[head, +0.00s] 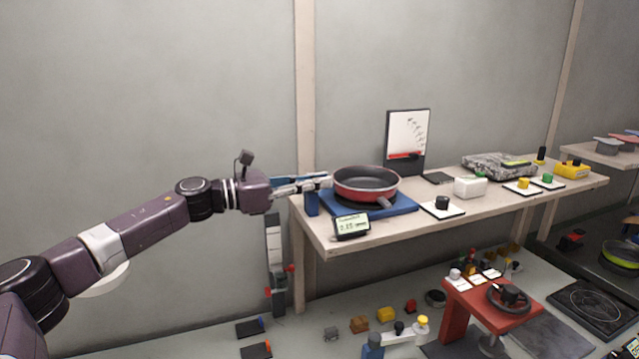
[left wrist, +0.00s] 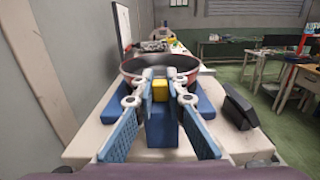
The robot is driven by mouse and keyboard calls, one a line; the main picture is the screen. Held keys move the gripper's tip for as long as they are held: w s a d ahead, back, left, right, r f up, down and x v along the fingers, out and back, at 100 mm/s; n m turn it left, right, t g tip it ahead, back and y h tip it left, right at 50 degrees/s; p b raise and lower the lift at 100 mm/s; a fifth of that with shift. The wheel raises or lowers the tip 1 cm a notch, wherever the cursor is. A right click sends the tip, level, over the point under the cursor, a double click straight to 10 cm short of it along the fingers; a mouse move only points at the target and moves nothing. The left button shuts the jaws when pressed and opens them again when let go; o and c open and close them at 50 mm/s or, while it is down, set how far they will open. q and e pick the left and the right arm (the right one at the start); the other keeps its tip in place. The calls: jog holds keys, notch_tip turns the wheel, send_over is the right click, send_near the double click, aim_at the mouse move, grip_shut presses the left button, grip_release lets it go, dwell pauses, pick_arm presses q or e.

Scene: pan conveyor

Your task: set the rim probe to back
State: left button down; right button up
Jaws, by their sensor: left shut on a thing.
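The rim probe appears to be the blue block (left wrist: 161,127) with a yellow part (left wrist: 160,90) on top, in front of the pan in the left wrist view. In the head view its blue post (head: 312,203) shows at the table's left end. My left gripper (head: 326,183) reaches it from the left and is shut on the yellow part; the gripper also shows in the left wrist view (left wrist: 160,87). The red pan (head: 366,185) sits on a blue base (head: 395,212) just beyond the fingertips. My right gripper is not in view.
A small display (head: 352,226) stands at the table's front edge, right of the gripper. A black knob on a white plate (head: 442,208) and a white box (head: 470,187) are farther right. A chart board (head: 407,135) stands behind the pan. The wall is close behind.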

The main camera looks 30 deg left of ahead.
pick_arm(q)
jog(key=shift+s+a+f+b, duration=0.3)
jog(key=shift+s+a+b, duration=0.05)
jog(key=shift+a, duration=0.1)
jog(key=shift+s+a+r, duration=0.15)
jog(key=shift+s+a, duration=0.05)
jog(key=shift+s, duration=0.15)
jog(key=c, duration=2.3)
grip_release()
jog(key=o, duration=0.4)
jog(key=shift+s+a+r, duration=0.1)
jog(key=shift+s+a, duration=0.05)
jog(key=shift+c, duration=0.2)
jog(key=v, duration=1.2)
